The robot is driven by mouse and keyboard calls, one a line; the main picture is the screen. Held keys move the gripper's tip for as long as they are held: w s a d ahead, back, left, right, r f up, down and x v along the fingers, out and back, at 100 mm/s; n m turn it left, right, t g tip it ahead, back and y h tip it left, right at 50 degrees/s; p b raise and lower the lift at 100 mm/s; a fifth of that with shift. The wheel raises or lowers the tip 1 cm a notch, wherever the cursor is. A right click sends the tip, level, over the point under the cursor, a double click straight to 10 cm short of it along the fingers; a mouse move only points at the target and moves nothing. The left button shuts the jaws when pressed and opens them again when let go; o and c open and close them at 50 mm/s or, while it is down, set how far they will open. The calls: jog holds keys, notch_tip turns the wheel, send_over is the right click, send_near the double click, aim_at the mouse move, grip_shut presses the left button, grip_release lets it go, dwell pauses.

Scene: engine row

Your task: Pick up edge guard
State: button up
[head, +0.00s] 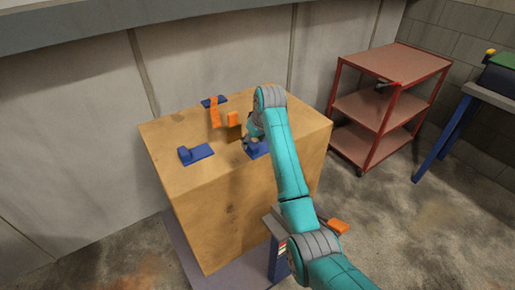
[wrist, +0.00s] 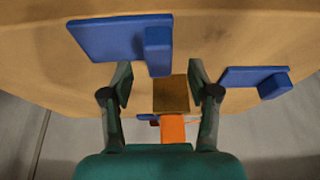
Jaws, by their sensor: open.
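No label marks the edge guard, and I cannot tell for sure which part it is. An orange upright strip (head: 215,112) and a smaller orange piece (head: 232,119) show on the wooden crate, left of my gripper (head: 250,137). In the wrist view my gripper (wrist: 160,88) is open, its fingers apart. A brown block (wrist: 171,93) shows between the fingers, nearer the right one, with an orange piece (wrist: 172,128) below it in the picture. I cannot tell whether the fingers touch anything. My arm hides part of the crate's top.
A red shelf cart (head: 395,62) stands right. A wall is close behind the crate.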

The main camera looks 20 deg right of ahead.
aim_at(252, 145)
jog(key=shift+x, duration=2)
grip_shut()
